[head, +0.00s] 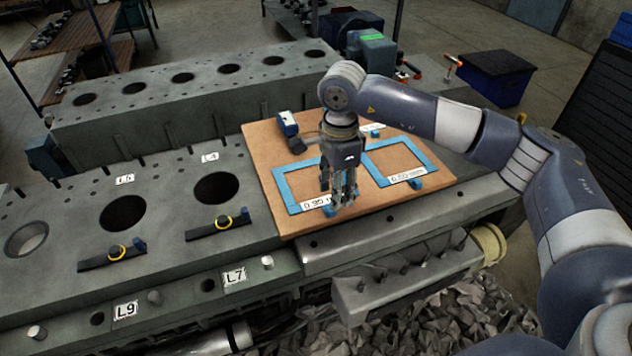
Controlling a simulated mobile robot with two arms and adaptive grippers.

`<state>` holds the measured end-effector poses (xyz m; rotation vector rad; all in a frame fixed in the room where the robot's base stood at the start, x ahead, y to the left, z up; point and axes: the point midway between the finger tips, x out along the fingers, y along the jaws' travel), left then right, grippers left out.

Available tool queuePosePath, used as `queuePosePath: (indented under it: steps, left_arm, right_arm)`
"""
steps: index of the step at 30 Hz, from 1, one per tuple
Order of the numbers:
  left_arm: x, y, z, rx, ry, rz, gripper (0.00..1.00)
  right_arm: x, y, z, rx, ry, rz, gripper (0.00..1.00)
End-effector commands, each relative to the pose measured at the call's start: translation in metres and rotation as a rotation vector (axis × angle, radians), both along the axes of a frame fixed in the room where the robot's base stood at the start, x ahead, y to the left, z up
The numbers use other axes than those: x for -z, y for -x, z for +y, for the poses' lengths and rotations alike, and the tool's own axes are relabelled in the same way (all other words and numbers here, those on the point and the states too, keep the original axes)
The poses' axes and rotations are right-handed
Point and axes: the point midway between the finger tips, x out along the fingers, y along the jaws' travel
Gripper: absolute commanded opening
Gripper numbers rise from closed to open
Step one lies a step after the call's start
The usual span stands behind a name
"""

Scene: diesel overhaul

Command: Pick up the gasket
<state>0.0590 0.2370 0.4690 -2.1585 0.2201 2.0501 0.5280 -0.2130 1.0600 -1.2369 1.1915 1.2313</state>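A second blue frame (425,153) with another thickness label lies to the right. No piece is clearly recognisable as the gasket; the blue frames are the flat, gasket-like shapes in view. The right fingertips are close to the board and partly cover the left frame's label. Their grip and any contact are too small to make out. My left gripper is out of view.
Small blue pieces lie by the right frame, and a blue-and-white device (288,124) stands at the board's back left. The grey engine block (165,235) has open bores and two dark bars with yellow rings. A blue crate (493,75) stands behind.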

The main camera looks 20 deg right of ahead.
Motion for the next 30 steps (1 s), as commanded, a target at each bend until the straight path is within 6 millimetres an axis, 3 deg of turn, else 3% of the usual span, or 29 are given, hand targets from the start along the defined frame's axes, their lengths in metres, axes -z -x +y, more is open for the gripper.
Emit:
queuePosePath:
  steps: [4, 12, 22, 27, 30]
  left_arm:
    - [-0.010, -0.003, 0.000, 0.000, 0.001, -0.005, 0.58]
    - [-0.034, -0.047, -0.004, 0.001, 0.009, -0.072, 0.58]
    - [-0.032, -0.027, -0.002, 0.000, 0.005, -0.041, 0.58]
    - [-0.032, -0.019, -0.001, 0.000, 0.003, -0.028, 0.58]
    - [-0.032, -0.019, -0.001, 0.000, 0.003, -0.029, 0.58]
  right_arm:
    - [0.009, 0.001, 0.001, 0.000, -0.001, 0.004, 0.38]
    - [0.044, 0.000, 0.001, 0.001, 0.000, 0.005, 0.38]
    - [0.054, -0.001, 0.002, 0.000, -0.002, 0.001, 0.38]
    - [0.054, -0.001, 0.002, 0.000, -0.002, 0.001, 0.02]
    - [0.054, -0.001, 0.002, 0.000, -0.002, 0.001, 0.00]
